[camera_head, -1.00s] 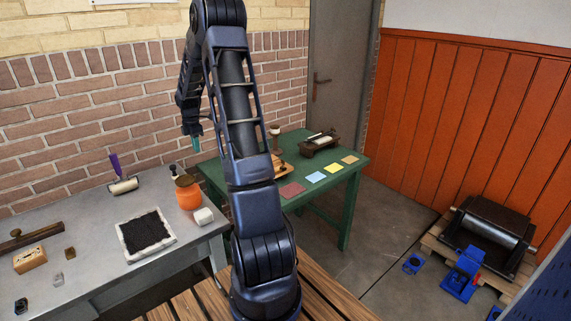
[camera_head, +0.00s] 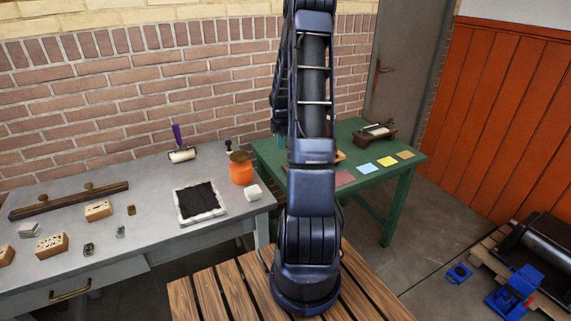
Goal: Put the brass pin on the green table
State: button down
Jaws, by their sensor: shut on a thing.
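My gripper (camera_head: 277,127) hangs at the end of my arm, in front of the brick wall, near the far left corner of the green table in the picture. It is small and partly behind my arm. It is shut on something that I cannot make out. I cannot pick out the brass pin anywhere in view. The green table (camera_head: 347,149) stands behind and right of my arm, which hides part of its top. I cannot tell whether the gripper is over it.
The grey bench (camera_head: 155,190) at left holds an inking roller (camera_head: 182,155), a black pad (camera_head: 197,200), an orange jar (camera_head: 241,173) and several small blocks. Coloured cards (camera_head: 366,168) and a small device (camera_head: 374,134) lie on the green table. Blue parts (camera_head: 513,290) stand on the floor at right.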

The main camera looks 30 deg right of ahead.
aim_at(281, 171)
notch_tip(281, 171, down, 12)
jog(key=shift+r, duration=0.1)
dwell(0.5)
jog(key=c, duration=1.5)
grip_release()
